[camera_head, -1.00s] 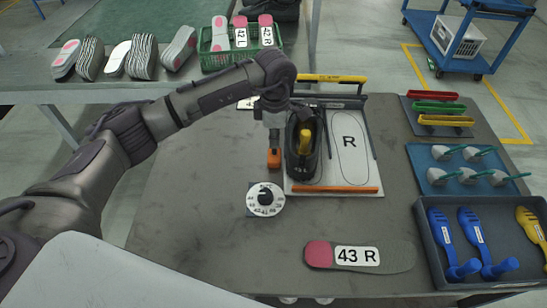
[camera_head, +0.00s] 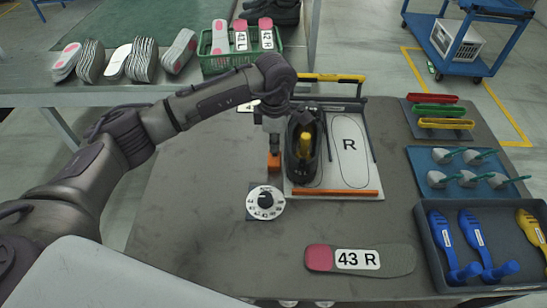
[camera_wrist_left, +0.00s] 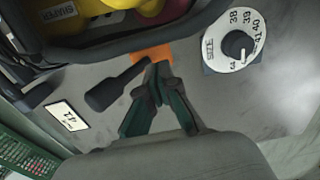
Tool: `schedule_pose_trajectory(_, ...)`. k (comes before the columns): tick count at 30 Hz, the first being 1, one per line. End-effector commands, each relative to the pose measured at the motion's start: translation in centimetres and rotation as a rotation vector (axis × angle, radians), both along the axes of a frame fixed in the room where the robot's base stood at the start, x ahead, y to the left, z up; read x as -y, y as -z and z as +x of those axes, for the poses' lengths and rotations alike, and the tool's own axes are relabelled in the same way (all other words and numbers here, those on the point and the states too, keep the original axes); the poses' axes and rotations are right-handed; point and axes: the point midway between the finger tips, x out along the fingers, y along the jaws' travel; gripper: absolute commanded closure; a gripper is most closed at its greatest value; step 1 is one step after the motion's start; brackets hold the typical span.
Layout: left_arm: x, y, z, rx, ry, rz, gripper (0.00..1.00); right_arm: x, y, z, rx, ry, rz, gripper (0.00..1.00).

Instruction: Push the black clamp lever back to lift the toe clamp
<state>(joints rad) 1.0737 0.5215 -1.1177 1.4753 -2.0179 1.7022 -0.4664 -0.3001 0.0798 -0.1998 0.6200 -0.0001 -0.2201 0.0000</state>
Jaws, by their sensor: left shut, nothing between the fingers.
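My left gripper (camera_head: 273,146) points down at the left side of the fixture board, beside the black shoe (camera_head: 292,160) with a yellow form inside. In the left wrist view its fingers (camera_wrist_left: 158,72) are shut with nothing between them. The black clamp lever (camera_wrist_left: 106,95) shows there just left of the fingertips; I cannot tell whether they touch it. An orange block (camera_wrist_left: 152,52) lies just beyond the tips and also shows in the head view (camera_head: 273,162). The dark toe clamp at the far end of the shoe is partly hidden by my wrist. My right gripper is not in view.
A white size dial (camera_head: 265,203) stands in front of the gripper. A 43 R insole (camera_head: 360,259) lies near the front edge. Coloured parts and a tray (camera_head: 432,222) line the right side. The table's left part is clear.

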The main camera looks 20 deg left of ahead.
Motion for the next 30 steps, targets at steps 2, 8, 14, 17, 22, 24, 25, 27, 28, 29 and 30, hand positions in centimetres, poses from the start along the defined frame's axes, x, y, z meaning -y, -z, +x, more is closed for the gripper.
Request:
schedule_pose_trajectory(2,0.0,0.0,-0.3,-0.001,-0.001,0.0,1.0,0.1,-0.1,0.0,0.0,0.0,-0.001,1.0)
schedule_pose_trajectory(8,0.1,-0.6,-0.3,0.0,-0.001,0.0,1.0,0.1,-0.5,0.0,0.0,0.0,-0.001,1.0)
schedule_pose_trajectory(14,0.0,-2.2,-0.3,0.0,-0.001,0.0,1.0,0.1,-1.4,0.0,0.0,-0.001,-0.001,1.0)
schedule_pose_trajectory(17,0.0,-3.0,-0.3,0.0,-0.001,0.0,1.0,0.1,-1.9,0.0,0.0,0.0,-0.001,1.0)
schedule_pose_trajectory(22,0.0,-4.4,-0.3,0.001,-0.001,0.0,1.0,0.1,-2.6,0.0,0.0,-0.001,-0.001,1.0)
schedule_pose_trajectory(24,0.0,-4.9,-0.3,0.001,-0.001,0.0,1.0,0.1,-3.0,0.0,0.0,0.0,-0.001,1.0)
schedule_pose_trajectory(25,0.0,-5.2,-0.3,0.001,-0.002,0.0,1.0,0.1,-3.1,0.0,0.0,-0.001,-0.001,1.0)
schedule_pose_trajectory(27,0.0,-5.7,-0.3,0.001,-0.002,0.0,1.0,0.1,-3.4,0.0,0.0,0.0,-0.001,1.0)
schedule_pose_trajectory(28,0.0,-5.9,-0.3,0.0,-0.002,0.001,1.0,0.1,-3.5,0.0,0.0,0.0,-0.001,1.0)
schedule_pose_trajectory(29,0.0,-6.2,-0.3,0.0,-0.002,0.001,1.0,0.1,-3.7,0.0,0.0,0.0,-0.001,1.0)
schedule_pose_trajectory(30,0.0,-6.5,-0.3,0.0,-0.002,0.001,1.0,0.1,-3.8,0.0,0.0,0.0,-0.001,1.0)
